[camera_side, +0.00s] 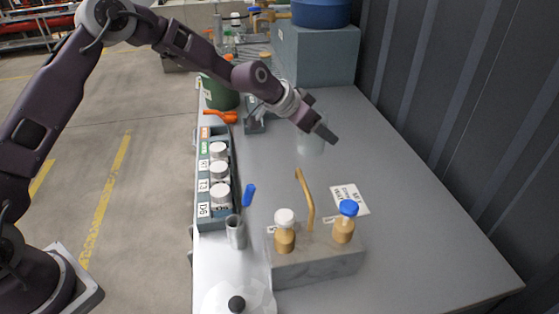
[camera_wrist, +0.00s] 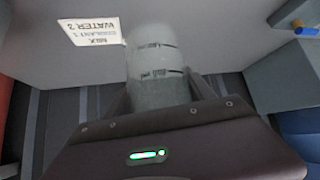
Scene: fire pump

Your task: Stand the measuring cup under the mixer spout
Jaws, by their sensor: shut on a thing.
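The measuring cup (camera_side: 311,141) is a clear, frosted cylinder with dark marks, faint against the grey bench in the side view. My gripper (camera_side: 320,124) is shut on it. The wrist view shows the cup (camera_wrist: 157,70) between the fingers, its far end pointing away from the palm. I cannot tell whether it touches the bench. The mixer (camera_side: 318,262) is a grey block nearer the side camera, with a curved brass spout (camera_side: 306,198) between a white-capped valve (camera_side: 285,232) and a blue-capped valve (camera_side: 346,222). The cup is behind the spout, apart from it.
A mix card (camera_side: 349,199) lies beside the mixer and shows in the wrist view (camera_wrist: 90,31). A rack of white-capped jars (camera_side: 219,180) and a grey tube (camera_side: 235,231) stand left. A large grey box (camera_side: 318,55) stands at the back. The bench's right side is clear.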

